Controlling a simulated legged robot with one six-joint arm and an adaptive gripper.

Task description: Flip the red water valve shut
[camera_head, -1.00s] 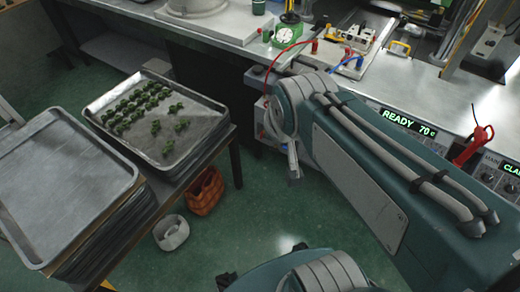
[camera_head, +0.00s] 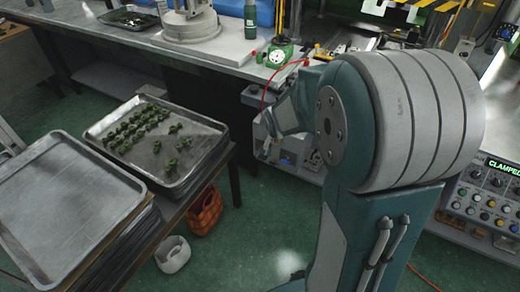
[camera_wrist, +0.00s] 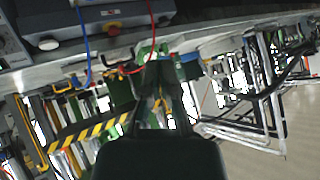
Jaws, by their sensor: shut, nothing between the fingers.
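The red water valve cannot be picked out for certain. In the wrist view a small red part (camera_wrist: 125,71) shows beside my gripper, to its left, close to the hose ends; it is too small to tell what it is. A red hose (camera_wrist: 151,22) and a blue hose (camera_wrist: 84,45) hang near it. My gripper (camera_wrist: 157,68) is shut and empty, and I cannot tell whether it touches anything. In the head view my arm covers much of the bench, and the fingers cannot be made out.
A green dial gauge (camera_head: 280,53) stands on the bench edge. Yellow-black striped bars (camera_wrist: 88,131) show in the wrist view. A control panel (camera_head: 490,195) reading "CLAMPED" is at right.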

